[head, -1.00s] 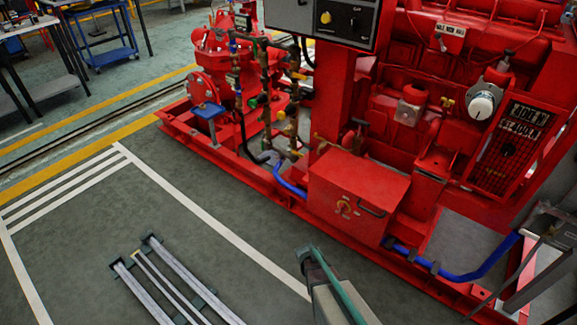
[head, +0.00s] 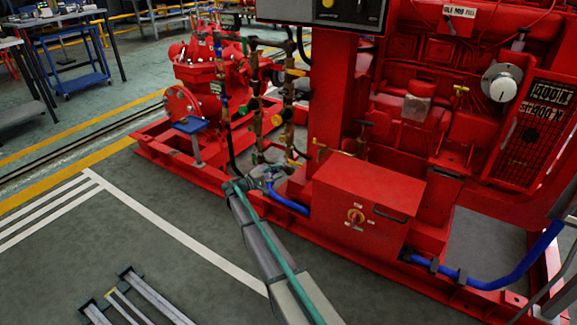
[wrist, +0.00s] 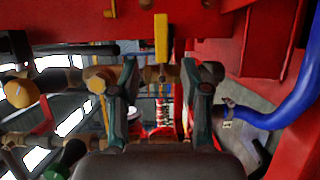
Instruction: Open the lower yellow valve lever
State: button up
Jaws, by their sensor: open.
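In the head view, a lower yellow valve lever (head: 294,162) sits on the pipework just above and right of my gripper (head: 262,178). In the wrist view, my gripper (wrist: 162,76) is open, with one finger on each side of a brass pipe fitting. A yellow lever (wrist: 161,37) stands upright in the picture between and above the fingertips, apart from both fingers. Whether the fingers touch the fitting I cannot tell. An upper yellow lever (head: 296,72) shows higher on the pipes in the head view.
A blue hose (head: 287,202) runs close to the right of my gripper, also in the wrist view (wrist: 285,110). A red box (head: 362,195) stands further right. A yellow knob (wrist: 20,93) and pipes crowd the left of the wrist view.

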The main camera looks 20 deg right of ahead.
aim_at(296, 164)
jog(key=b+x, duration=0.3)
jog(key=x, duration=0.7)
jog(key=shift+d+f, duration=0.1)
jog(key=shift+d, duration=0.3)
grip_shut()
jog(key=shift+s, duration=0.1)
